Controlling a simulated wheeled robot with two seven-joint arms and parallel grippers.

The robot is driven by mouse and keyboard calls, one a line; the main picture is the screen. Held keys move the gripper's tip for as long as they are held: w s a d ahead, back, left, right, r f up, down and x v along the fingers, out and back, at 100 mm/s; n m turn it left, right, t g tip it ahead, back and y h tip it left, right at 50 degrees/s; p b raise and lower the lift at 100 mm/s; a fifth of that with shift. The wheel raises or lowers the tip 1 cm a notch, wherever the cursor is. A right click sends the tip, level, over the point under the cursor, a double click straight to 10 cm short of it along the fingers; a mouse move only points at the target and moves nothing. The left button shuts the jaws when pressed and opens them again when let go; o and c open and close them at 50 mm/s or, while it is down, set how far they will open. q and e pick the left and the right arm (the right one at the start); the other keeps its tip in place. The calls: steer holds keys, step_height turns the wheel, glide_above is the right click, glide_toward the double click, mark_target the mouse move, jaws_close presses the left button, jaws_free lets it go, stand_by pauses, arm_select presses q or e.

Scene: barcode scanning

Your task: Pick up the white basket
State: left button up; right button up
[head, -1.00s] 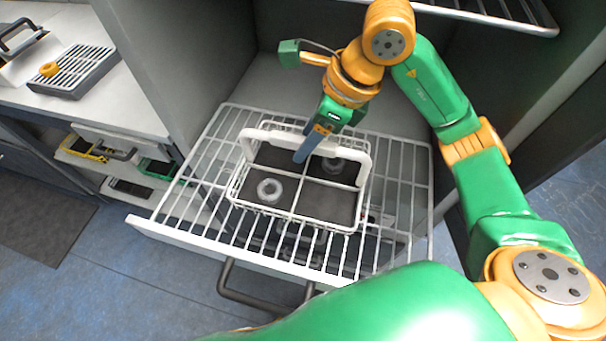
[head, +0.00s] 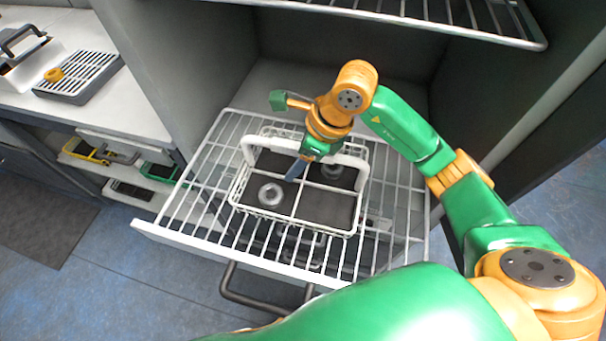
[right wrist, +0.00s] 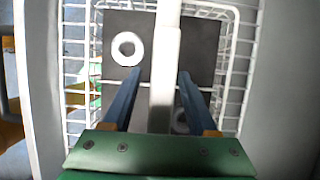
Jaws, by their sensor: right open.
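The white basket (head: 247,208) stands on a pulled-out wire rack, with its handle raised across the middle. It has a dark floor and holds a white ring-shaped item (head: 270,193) at the front left and another round item (head: 331,168) behind the handle. My right gripper (head: 294,172) is over the basket at the handle. In the right wrist view its two blue fingers (right wrist: 152,88) are open, one on each side of the white handle bar (right wrist: 165,70). Whether they touch the bar cannot be told. My left gripper is not in view.
The wire rack (head: 190,205) sticks out of a grey cabinet, with walls on both sides. Another rack (head: 400,15) hangs above. A counter with a grey slotted tray (head: 80,78) is at the left. Floor is open at the lower left.

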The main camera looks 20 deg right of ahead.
steer(key=shift+f, duration=0.15)
stand_by(0.3)
jaws_close()
stand_by(1.2)
